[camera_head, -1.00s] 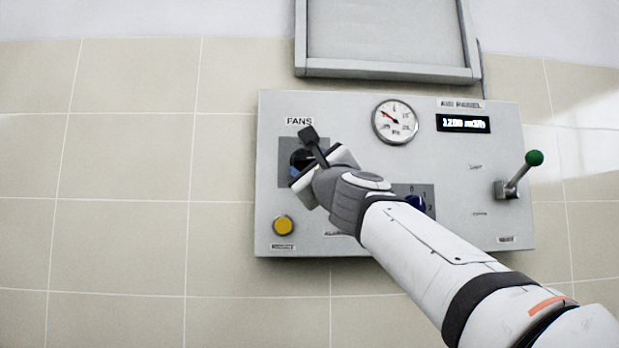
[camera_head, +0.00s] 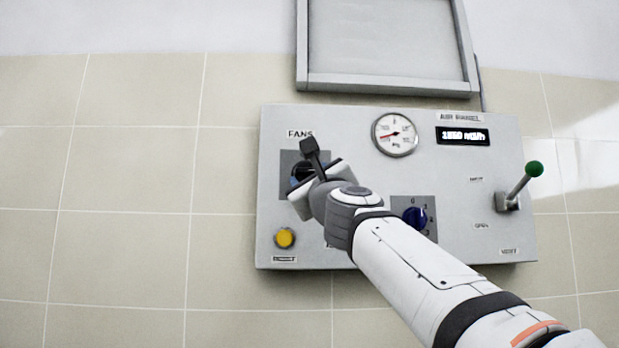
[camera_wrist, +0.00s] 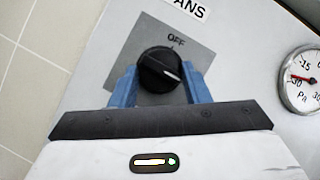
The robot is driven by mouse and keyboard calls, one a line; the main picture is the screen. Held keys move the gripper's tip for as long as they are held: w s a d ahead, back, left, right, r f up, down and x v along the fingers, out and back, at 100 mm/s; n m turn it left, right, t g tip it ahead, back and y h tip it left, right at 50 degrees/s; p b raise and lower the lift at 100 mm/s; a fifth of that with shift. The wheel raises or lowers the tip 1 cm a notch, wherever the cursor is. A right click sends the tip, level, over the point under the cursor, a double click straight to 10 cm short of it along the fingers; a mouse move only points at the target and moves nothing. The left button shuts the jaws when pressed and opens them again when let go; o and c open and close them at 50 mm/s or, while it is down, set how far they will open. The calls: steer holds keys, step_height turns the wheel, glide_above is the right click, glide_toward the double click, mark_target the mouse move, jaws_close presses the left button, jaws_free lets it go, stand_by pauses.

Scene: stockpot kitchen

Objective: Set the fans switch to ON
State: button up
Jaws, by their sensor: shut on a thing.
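The fans switch is a round black knob (camera_wrist: 158,70) on a grey square plate (camera_wrist: 143,45) under a FANS label. In the wrist view OFF is printed above it, and its white pointer mark points right and slightly down, away from OFF. No ON marking shows. My gripper (camera_wrist: 160,88) has its two blue fingers on either side of the knob and is shut on it. In the head view my gripper (camera_head: 303,184) is at the knob and hides most of it.
The grey panel (camera_head: 350,118) also has a gauge (camera_head: 394,134), a digital display (camera_head: 462,136), a blue rotary knob (camera_head: 415,217), a yellow button (camera_head: 284,238) and a green-tipped lever (camera_head: 521,184). A framed board (camera_head: 385,45) is above. Tiled wall at left is clear.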

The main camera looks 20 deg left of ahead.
steer(key=o, duration=0.9)
steer(key=shift+o, duration=0.2)
steer(key=b+v, duration=0.5)
steer(key=v, duration=0.2)
steer(key=shift+s+d+f, duration=0.2)
steer(key=shift+s, duration=0.1)
